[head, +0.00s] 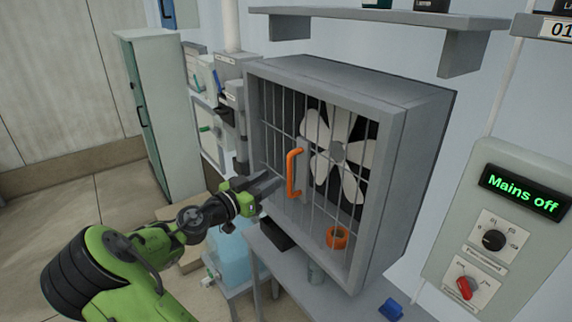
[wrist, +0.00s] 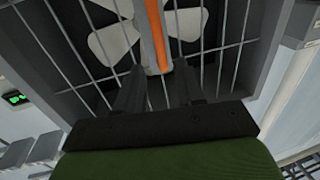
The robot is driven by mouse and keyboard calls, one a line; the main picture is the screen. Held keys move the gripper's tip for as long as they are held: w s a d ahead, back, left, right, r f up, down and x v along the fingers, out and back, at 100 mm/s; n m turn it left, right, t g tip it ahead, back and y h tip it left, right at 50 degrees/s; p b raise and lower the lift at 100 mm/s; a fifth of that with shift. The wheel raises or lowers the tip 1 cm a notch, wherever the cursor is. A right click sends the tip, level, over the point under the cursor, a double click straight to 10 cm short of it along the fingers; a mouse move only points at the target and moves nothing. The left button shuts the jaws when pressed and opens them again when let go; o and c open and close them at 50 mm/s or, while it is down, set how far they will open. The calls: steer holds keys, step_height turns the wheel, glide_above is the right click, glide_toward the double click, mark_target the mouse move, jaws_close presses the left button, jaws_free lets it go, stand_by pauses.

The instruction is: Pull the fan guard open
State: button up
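The fan guard (head: 270,150) is a grey barred front on a grey box, and it looks closed. Its upright orange handle (head: 293,174) stands on the bars left of the white fan (head: 338,152). My gripper (head: 275,184) is just left of the handle's lower half in the head view. In the wrist view my gripper (wrist: 158,78) is open, with a dark finger on each side of the orange handle (wrist: 156,35). Gaps show beside the handle, and I cannot tell how far it reaches between the fingers.
An orange ring (head: 337,238) sits low in the box behind the bars. A panel at right reads "Mains off" (head: 523,192), above a black knob and a red switch (head: 465,287). A grey shelf (head: 390,18) overhangs the box. A blue item (head: 391,309) lies on the bench.

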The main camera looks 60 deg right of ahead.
mark_target(288, 168)
steer(key=p+x, duration=0.1)
steer(key=x, duration=0.7)
steer(key=shift+s+d+p, duration=0.1)
steer(key=shift+d+p, duration=0.2)
steer(key=shift+d+f, duration=0.1)
steer(key=shift+d, duration=0.1)
jaws_close()
